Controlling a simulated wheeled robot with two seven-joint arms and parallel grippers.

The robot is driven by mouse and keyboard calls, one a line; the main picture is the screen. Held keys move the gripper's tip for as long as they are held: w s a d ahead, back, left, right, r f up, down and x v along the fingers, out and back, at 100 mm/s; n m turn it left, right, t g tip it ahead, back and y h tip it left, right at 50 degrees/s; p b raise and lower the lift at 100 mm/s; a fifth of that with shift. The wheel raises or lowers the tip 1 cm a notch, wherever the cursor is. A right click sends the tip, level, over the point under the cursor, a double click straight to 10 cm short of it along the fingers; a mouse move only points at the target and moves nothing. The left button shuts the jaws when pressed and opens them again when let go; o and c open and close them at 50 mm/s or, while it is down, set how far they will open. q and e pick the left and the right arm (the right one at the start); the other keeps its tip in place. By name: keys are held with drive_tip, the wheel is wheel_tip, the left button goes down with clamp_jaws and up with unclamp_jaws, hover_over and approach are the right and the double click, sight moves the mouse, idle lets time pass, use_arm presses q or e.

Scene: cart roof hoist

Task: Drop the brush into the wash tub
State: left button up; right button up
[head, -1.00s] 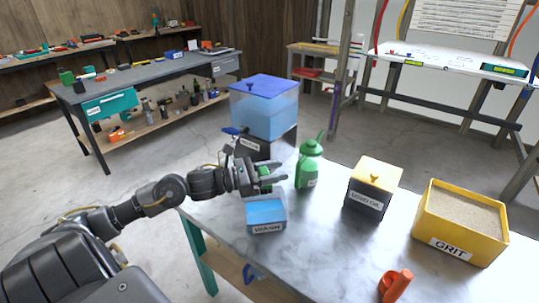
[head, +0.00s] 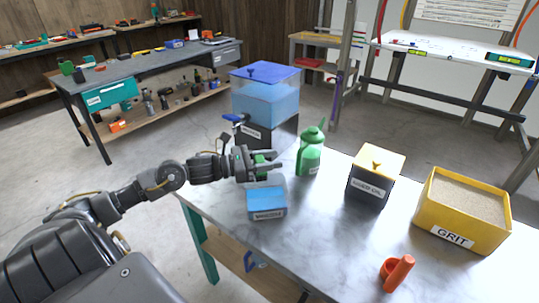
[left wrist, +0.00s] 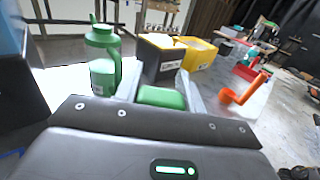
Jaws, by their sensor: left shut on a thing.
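My left gripper (head: 268,167) is shut on a green block-like thing (head: 262,158), seemingly the brush. In the left wrist view the green part (left wrist: 162,98) sits between the two fingers; the rest of it is hidden. The wash tub (head: 266,214) is a small blue box with a white label on its front, near the table's left edge. In the head view the gripper shows just above and behind the tub; I cannot tell its exact height over it. My right gripper is in neither view.
A green spouted bottle (head: 311,153) stands right of the gripper. A black box with a yellow lid (head: 375,180), a yellow grit bin (head: 463,210) and an orange handled thing (head: 397,273) are farther right. A blue water tank (head: 266,95) stands behind. The table's middle front is clear.

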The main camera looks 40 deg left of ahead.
sight(255, 163)
use_arm(q)
drive_tip(key=shift+f, duration=0.15)
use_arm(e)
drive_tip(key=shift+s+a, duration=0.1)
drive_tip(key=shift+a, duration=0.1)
use_arm(q)
drive_tip(key=o, duration=1.1)
drive_tip(key=shift+c, duration=0.2)
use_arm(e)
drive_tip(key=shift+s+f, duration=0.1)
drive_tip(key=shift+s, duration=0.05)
use_arm(q)
drive_tip(key=shift+s+a+f, duration=0.15)
drive_tip(key=shift+s+a, duration=0.25)
drive_tip(key=shift+s, duration=0.05)
drive_tip(key=b+v, duration=0.1)
drive_tip(key=v, duration=0.6)
drive_tip(key=shift+s+a, duration=0.2)
drive_tip(key=shift+s, duration=0.15)
drive_tip(key=shift+v, duration=0.95)
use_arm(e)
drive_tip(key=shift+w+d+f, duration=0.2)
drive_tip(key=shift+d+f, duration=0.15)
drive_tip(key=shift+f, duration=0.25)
